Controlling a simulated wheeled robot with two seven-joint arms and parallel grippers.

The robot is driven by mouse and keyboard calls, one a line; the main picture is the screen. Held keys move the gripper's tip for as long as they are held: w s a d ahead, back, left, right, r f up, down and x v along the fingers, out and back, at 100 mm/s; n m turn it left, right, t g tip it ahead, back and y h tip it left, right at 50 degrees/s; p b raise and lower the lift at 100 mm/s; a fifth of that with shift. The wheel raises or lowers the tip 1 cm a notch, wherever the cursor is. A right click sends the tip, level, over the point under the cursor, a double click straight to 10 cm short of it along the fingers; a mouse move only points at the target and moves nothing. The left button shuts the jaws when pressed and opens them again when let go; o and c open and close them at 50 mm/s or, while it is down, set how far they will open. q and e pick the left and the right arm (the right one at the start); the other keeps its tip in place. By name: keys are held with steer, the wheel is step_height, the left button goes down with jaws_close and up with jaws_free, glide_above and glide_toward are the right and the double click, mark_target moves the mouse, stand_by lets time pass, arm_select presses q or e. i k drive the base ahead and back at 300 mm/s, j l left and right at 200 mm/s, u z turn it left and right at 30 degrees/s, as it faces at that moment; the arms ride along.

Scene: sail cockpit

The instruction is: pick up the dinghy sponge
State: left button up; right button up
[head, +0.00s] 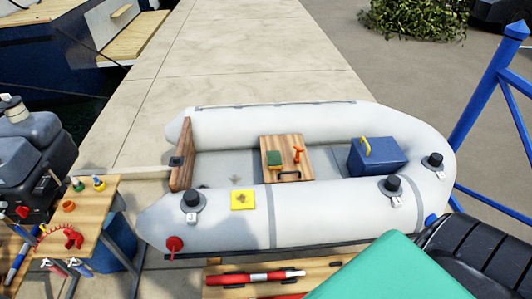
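A small dark green block (274,159), which looks like the dinghy sponge, lies on the wooden seat board (290,142) inside the grey inflatable dinghy (330,219). An orange object (298,155) lies just to its right on the same board. The block looks uncovered from above. Neither my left gripper nor my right gripper can be made out in the head view.
A blue box (377,158) with a yellow handle sits right of the board. Black fittings and a yellow square (243,200) are on the near tube. A wooden bench (98,208) with small tools stands left. A teal shape (390,270) and a black ribbed object fill the lower right.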

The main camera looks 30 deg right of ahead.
mark_target(274, 158)
steer(key=k+l+u, duration=0.35)
steer(key=l, duration=0.2)
steer(key=k+l+u, duration=0.4)
steer(key=i+l, duration=0.05)
